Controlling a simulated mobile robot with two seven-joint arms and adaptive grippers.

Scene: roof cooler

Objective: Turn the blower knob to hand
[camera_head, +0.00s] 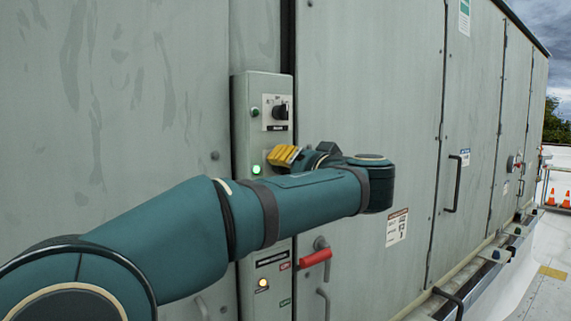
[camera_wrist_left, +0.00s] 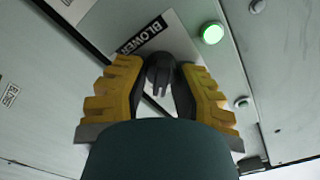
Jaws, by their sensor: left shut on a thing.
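The blower knob (camera_wrist_left: 160,70) is dark grey and sits on a pale plate marked BLOWER (camera_wrist_left: 146,40) in the left wrist view. My left gripper (camera_wrist_left: 159,82) has its yellow fingers on both sides of the knob, shut on it. In the head view my left gripper (camera_head: 284,156) is at the narrow control panel (camera_head: 241,125), below the upper knob. The blower knob is hidden there behind my gripper and arm. The setting marks around the knob are too hidden to read. My right gripper is not in view.
Above my gripper is another black knob (camera_head: 280,111). A lit green lamp (camera_head: 256,169) is to its left, and a lit amber lamp (camera_head: 263,283) is lower down. A red handle (camera_head: 315,258) juts out below my arm. A door handle (camera_head: 453,183) is farther right.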

